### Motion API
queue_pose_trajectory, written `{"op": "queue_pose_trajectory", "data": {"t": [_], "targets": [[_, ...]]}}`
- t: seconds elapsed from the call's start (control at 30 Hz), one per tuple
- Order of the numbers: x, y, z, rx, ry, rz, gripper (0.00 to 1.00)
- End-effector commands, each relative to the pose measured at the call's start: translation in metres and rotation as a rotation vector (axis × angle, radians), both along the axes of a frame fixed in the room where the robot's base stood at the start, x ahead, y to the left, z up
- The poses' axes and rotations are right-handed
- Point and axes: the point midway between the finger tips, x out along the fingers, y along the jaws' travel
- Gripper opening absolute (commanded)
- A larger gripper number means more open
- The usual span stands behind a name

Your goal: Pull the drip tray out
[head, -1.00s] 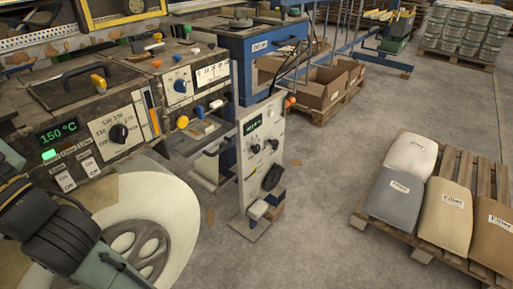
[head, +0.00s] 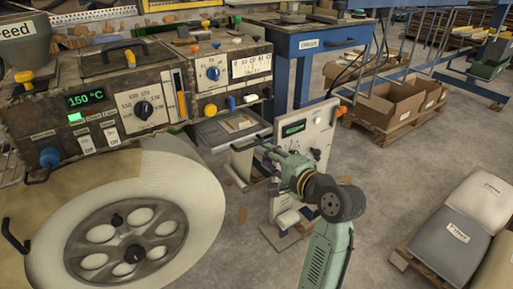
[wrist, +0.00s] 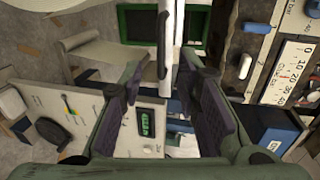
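The drip tray (head: 207,137) is a shallow grey tray below the gauge panel, with a pale piece lying in it. In the wrist view, a green-edged dark rectangle (wrist: 193,30) sits where the tray would be, with a pale bar (wrist: 163,45), probably its handle, in front. My gripper (head: 262,152) is close to the tray's front right corner. In the wrist view, my gripper (wrist: 163,95) is open, with its dark finger pads either side of the bar's line. Nothing is visibly held. Whether the bar is between the pads or beyond them, I cannot tell.
A white control panel (head: 322,118) with a green display stands just right of my gripper. A large roll (head: 205,195) is at the left below the machine. Open boxes (head: 390,107) and a pallet of sacks (head: 455,245) are to the right. Grey floor is free between.

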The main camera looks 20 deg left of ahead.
Motion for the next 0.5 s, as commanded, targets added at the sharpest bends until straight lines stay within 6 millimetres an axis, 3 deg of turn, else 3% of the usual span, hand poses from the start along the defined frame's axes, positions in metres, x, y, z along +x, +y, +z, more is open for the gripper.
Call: {"op": "queue_pose_trajectory", "data": {"t": [0.3,0.5], "targets": [[0.035,0.048,-0.01,-0.002,-0.003,0.004,0.3],[0.052,0.068,-0.016,-0.002,-0.004,0.002,0.3]]}}
